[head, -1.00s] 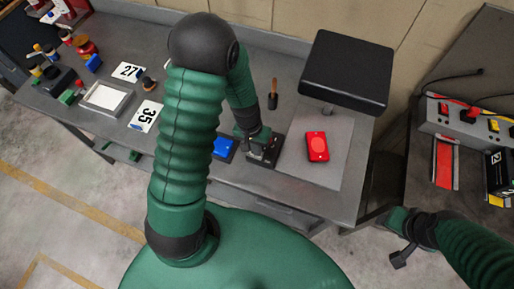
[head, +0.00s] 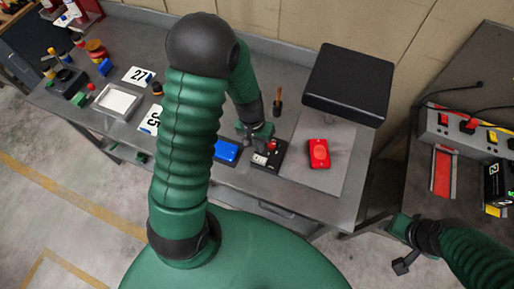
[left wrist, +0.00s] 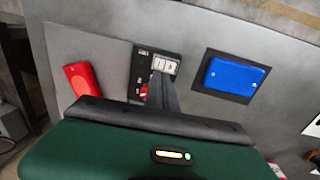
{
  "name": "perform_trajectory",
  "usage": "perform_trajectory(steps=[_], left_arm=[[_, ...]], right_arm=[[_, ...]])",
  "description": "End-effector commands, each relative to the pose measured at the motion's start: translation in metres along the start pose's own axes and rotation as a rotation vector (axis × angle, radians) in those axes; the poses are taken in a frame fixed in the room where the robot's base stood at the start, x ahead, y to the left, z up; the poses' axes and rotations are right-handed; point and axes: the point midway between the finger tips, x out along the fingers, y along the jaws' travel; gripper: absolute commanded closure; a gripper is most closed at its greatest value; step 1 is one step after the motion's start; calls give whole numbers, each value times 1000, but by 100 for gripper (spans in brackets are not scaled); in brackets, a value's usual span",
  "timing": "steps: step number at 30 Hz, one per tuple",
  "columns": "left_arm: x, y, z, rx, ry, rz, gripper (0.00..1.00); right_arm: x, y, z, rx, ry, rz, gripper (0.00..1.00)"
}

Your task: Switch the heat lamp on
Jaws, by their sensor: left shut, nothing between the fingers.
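The heat lamp (head: 348,82) is a black rectangular head over a pale grey mat (head: 300,165) on the bench; its underside is hidden. A red block (head: 319,153) lies on the mat below it. Beside the mat is a small black switch box (head: 262,165) with a white rocker and a red part; it also shows in the left wrist view (left wrist: 138,72). My left gripper (head: 258,138) is shut and empty at the box. In the left wrist view its fingers (left wrist: 162,85) overlap the box, close to the rocker; contact cannot be told. My right gripper (head: 402,255) hangs off the bench at lower right.
A blue block (head: 226,150) lies left of the switch box. A screwdriver-like tool (head: 277,100) stands behind it. Number cards, a white-filled tray (head: 117,101) and small parts fill the left. Another bench (head: 470,190) stands at the right.

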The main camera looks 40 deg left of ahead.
Motion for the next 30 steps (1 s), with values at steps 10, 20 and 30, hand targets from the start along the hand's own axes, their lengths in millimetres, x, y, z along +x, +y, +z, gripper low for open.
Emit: perform_trajectory(steps=[10,20,30], left_arm=[[-66,20,-2,2,2,-1,100],[-78,23,0,0,-1,-1,100],[-64,26,9,28,17,-19,100]], right_arm=[[12,0,5,0,-5,0,50],[12,0,4,0,-4,0,50],[29,0,8,0,-4,0,50]])
